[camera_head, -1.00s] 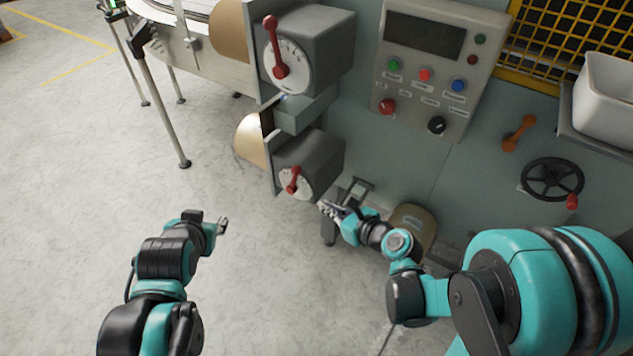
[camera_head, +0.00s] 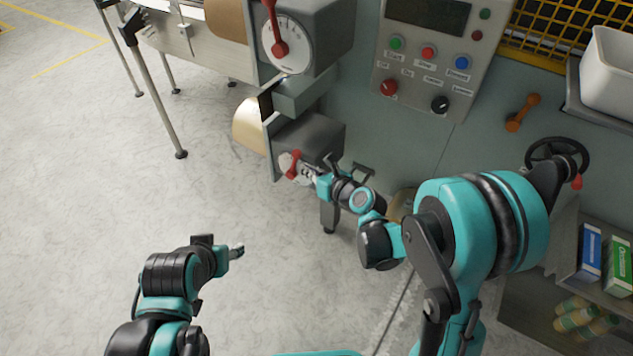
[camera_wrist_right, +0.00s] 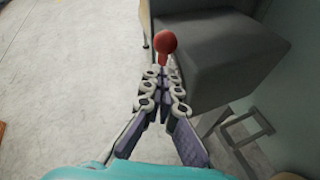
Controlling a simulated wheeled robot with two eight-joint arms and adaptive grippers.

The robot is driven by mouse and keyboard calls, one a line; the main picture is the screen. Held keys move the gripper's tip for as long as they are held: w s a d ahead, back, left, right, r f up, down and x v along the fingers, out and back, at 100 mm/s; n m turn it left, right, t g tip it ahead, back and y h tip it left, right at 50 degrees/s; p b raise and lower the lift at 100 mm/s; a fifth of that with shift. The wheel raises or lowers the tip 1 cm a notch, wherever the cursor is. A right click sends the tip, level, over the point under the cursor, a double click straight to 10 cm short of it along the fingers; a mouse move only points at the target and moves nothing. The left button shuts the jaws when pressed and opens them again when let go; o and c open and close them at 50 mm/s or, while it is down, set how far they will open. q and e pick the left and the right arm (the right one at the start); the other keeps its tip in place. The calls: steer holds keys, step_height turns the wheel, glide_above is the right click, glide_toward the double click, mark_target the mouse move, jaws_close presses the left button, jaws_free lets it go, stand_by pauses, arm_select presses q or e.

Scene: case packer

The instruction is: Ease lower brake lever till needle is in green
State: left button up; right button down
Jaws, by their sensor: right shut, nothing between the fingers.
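The lower brake lever is a short red lever (camera_head: 293,164) on a small round dial (camera_head: 287,168), on the front of the lower grey box (camera_head: 311,140). I cannot make out the needle or any green band at this size. My right gripper (camera_head: 309,173) is shut and empty, its tips at the right edge of the dial, close to the lever. In the right wrist view the lever's red knob (camera_wrist_right: 165,42) is just beyond the fingertips (camera_wrist_right: 162,72); I cannot tell whether they touch. My left gripper (camera_head: 238,250) is over open floor, well away; its finger opening is unclear.
The upper grey box (camera_head: 322,35) with its larger dial (camera_head: 290,45) and red lever (camera_head: 277,38) is above. A button panel (camera_head: 433,75), an orange handle (camera_head: 522,112) and a black handwheel (camera_head: 556,155) are to the right.

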steer(key=shift+w+a+r, duration=0.3)
steer(key=shift+w+r, duration=0.05)
steer(key=shift+w, duration=0.3)
